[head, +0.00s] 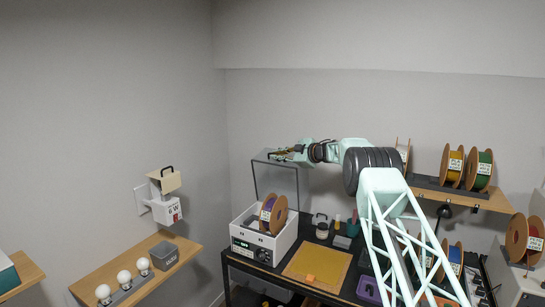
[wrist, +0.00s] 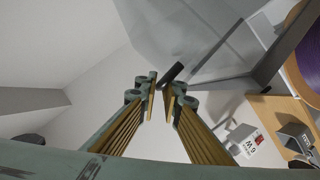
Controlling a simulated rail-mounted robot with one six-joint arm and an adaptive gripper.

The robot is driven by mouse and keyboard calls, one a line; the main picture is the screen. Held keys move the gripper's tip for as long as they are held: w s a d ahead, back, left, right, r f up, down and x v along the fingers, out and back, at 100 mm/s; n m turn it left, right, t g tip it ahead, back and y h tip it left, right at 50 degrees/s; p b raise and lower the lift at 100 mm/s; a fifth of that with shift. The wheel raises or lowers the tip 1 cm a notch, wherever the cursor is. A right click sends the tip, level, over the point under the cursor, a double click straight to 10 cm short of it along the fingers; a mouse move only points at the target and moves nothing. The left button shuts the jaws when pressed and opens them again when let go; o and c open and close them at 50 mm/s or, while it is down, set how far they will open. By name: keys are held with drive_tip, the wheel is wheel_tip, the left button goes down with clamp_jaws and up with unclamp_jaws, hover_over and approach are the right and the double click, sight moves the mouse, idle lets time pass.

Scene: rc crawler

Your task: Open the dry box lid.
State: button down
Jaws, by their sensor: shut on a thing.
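The dry box (head: 285,243) is a white box with a dark front panel, standing at the left end of the black bench. Its clear lid (head: 280,182) with a dark frame stands upright at the back of the box, raised open. My gripper (head: 275,155) is at the top edge of the lid. In the wrist view my gripper (wrist: 161,97) has its fingertips closed around a dark handle bar (wrist: 173,71) of the lid. The lid's clear panel (wrist: 185,35) fills the upper middle there. A purple spool (head: 273,213) sits in the open box.
An orange mat (head: 317,267) lies on the bench right of the box. A shelf (head: 125,283) with bulbs and a grey box (head: 164,255) is at the left. A wall-mounted white device (head: 166,208) hangs above it. More spools (head: 479,170) stand on a right shelf.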

drive_tip(key=shift+w+d+f, duration=0.25)
drive_tip(key=shift+w, duration=0.05)
idle(0.4)
drive_tip(key=c, duration=3.1)
unclamp_jaws()
drive_tip(key=shift+r, duration=0.15)
drive_tip(key=shift+s+d+r, duration=0.15)
drive_tip(key=shift+s+d, duration=0.1)
drive_tip(key=shift+d, duration=0.05)
wheel_tip(320, 180, up, 3)
hover_over(295, 167)
drive_tip(key=shift+d, duration=0.1)
